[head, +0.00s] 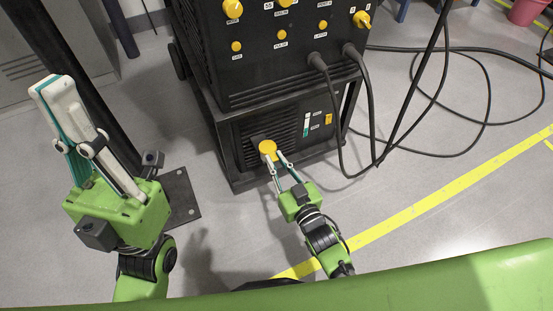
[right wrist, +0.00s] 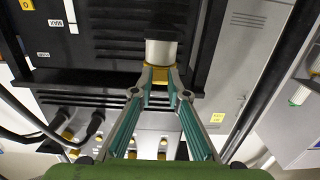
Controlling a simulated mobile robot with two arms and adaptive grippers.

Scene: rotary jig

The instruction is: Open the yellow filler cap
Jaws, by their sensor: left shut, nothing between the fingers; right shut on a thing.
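The yellow filler cap (head: 267,147) is on the louvred front of the lower black unit (head: 234,130). My right gripper (head: 276,158) reaches up to it from below and is shut on it. In the right wrist view the fingertips (right wrist: 160,72) close on the yellow cap, with a silver cylinder (right wrist: 161,52) directly against it. The fingers hide part of the cap, and I cannot tell whether it is turned. My left gripper (head: 52,88) is shut and empty, raised at the left, well away from the unit.
A black machine (head: 264,75) with yellow knobs stands on the unit. Two thick cables (head: 345,90) leave its front and loop over the floor at right. A dark post (head: 82,75) rises beside my left gripper. A yellow floor line (head: 440,190) crosses open floor at right.

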